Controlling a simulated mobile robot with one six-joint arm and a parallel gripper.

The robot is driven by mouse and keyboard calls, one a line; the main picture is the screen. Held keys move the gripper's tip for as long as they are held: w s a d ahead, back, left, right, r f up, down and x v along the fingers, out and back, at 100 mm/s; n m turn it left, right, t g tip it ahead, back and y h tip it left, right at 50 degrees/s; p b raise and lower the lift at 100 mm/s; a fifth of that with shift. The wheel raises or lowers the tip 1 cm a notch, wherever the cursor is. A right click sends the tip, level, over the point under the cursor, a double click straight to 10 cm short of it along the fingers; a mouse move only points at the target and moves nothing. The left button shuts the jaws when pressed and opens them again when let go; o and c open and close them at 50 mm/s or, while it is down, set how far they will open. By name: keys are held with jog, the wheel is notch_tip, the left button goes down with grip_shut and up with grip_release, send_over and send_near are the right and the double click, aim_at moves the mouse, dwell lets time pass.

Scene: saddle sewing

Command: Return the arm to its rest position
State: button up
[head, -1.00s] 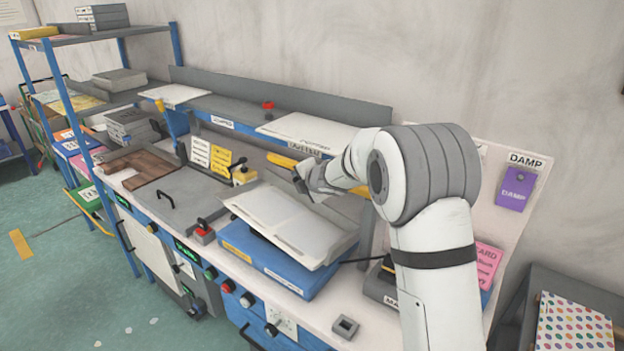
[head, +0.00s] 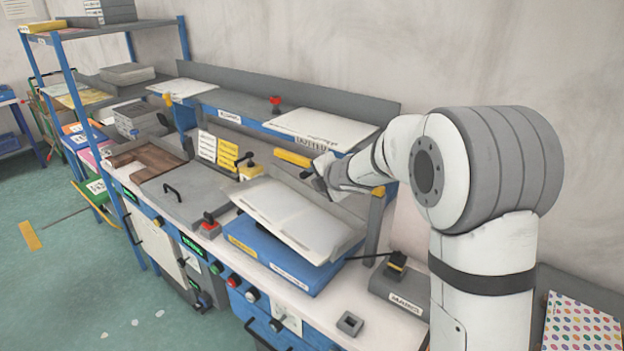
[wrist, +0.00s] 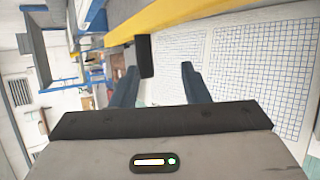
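My gripper (head: 316,178) is at the end of my white and grey arm, above the back of the workbench and just right of a yellow bar (head: 293,158). In the wrist view its two dark fingers stand apart with a gap between them (wrist: 160,78), and nothing is held. A yellow bar (wrist: 185,17) with a dark block (wrist: 145,56) crosses in front of the fingers there. A tilted white sheet-like panel (head: 290,215) on a blue box (head: 285,262) lies below the gripper. My arm hides part of the wall and bench at the right.
A raised shelf (head: 245,117) runs along the back of the bench, with a white board (head: 318,128) on it. A blue-posted rack (head: 75,105) stands at the left. A grey box (head: 398,290) is close to my arm. Open floor (head: 60,290) lies front left.

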jog(key=shift+s+r, duration=0.2)
jog(key=shift+d+r, duration=0.1)
jog(key=s+d+r+m+h, duration=0.3)
jog(key=s+d+m, duration=0.3)
jog(key=d+m, duration=0.15)
jog(key=s+d+r+m+h, duration=0.35)
jog(key=s+d+m, duration=0.3)
jog(key=d, duration=0.25)
jog(key=s+f+m+g, duration=0.2)
jog(key=s+m, duration=0.2)
jog(key=s, duration=0.4)
jog(key=s+d+f+m+g, duration=0.1)
jog(key=s+m, duration=0.3)
jog(key=s, duration=0.5)
jog(key=s+f+m+g, duration=0.3)
jog(key=s+m, duration=0.2)
jog(key=s, duration=0.4)
jog(key=shift+s+d+f+g+y, duration=0.15)
jog(key=shift+d+g+y, duration=0.25)
jog(key=shift+y, duration=0.05)
